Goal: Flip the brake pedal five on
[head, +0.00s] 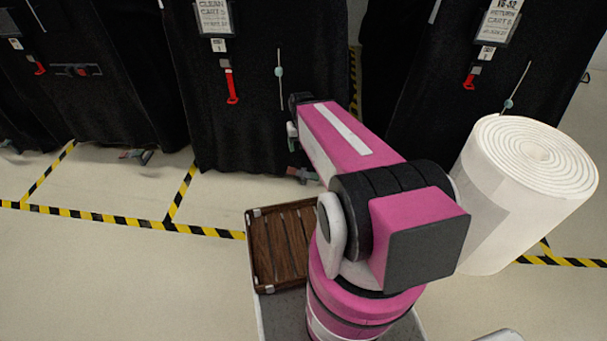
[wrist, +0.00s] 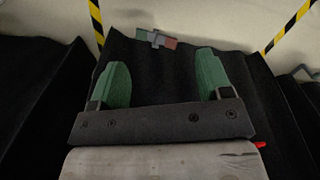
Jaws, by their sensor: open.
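A small brake pedal (head: 303,175) sticks out under the covered cart in front of me. In the wrist view the pedal (wrist: 157,39) has a green left end, a grey middle and a reddish right end. It lies beyond my fingertips, apart from them, near the cover's lower edge. I cannot tell which end is pressed down. My gripper (wrist: 163,72) is open and empty, with two green fingers pointing towards the pedal. In the head view my arm mostly hides the gripper beside the cart's black cover. The number five is not clearly readable on this pedal.
Black covered carts (head: 235,130) stand in a row, with red tags and label cards. Another pedal (head: 138,155) shows at the left cart. A brown slatted tray (head: 252,262) and a large white roll (head: 480,215) flank my arm. Striped tape (head: 120,219) marks open floor.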

